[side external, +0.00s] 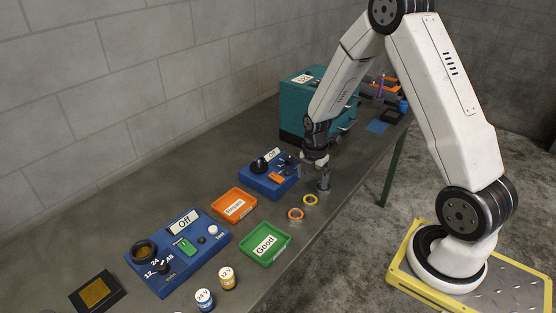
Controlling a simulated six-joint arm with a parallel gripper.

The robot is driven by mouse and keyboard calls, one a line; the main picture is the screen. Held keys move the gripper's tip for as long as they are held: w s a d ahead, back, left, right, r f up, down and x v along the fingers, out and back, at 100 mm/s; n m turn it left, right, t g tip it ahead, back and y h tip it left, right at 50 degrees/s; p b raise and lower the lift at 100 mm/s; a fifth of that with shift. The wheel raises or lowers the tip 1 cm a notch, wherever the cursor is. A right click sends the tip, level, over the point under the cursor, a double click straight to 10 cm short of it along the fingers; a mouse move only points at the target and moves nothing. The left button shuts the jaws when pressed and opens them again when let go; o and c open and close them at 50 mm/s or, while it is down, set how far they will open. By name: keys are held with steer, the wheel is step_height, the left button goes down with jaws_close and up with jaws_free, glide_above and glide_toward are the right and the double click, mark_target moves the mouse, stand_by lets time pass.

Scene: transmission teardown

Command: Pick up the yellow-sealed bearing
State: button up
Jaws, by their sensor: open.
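The yellow-sealed bearing (310,204) is a small yellow ring lying flat on the dark bench near its front edge. A similar orange ring (296,218) lies just to its lower left, apart from it. My gripper (317,167) is open and points down, above and slightly right of the yellow ring. It is not touching either ring. A small grey upright cylinder (324,183) stands just below my gripper, and I cannot tell how close the fingers are to it. The fingers are small and partly blend with what is behind them.
An orange "Repair" tray (216,210) and a green "Good" tray (287,238) lie to the left. Blue test boxes (212,254) (257,182) stand behind and left. A teal machine (291,110) stands behind my gripper. Two labelled cylinders (228,282) (204,303) stand at lower left.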

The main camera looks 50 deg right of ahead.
mark_target(310, 196)
steer(key=shift+f, duration=1.25)
steer(key=shift+a+f, duration=0.1)
steer(key=shift+f, duration=2.5)
steer(key=c, duration=1.3)
steer(key=shift+o, duration=0.2)
steer(key=shift+r, duration=0.15)
